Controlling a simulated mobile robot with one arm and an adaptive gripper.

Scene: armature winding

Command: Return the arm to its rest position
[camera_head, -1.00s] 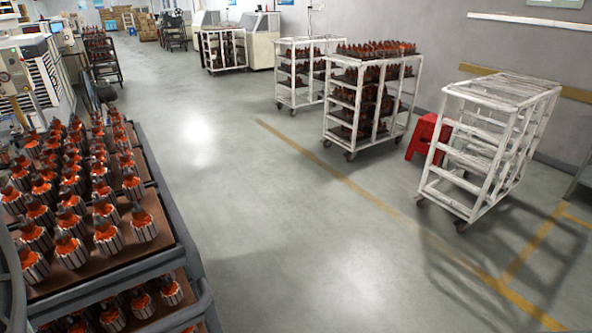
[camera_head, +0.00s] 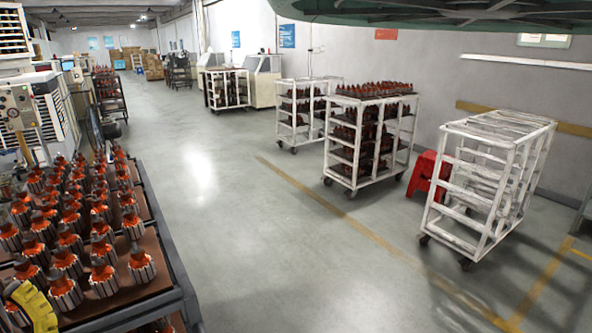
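I cannot make out my gripper or its fingertips in the head view. A yellow, ribbed, curved piece (camera_head: 36,306) shows at the bottom left corner in front of the loaded cart; I cannot tell what it belongs to. The armatures (camera_head: 66,292), with orange-red windings and silvery ribbed bodies, stand upright in rows on the near cart (camera_head: 165,235) at the left. Whether anything is held cannot be seen.
An empty white rack cart (camera_head: 490,180) and a red stool (camera_head: 428,178) stand at the right. Two loaded white carts (camera_head: 372,135) (camera_head: 303,112) stand further back. Grey floor (camera_head: 260,240) is clear between. A dark green overhang (camera_head: 460,12) crosses the top right.

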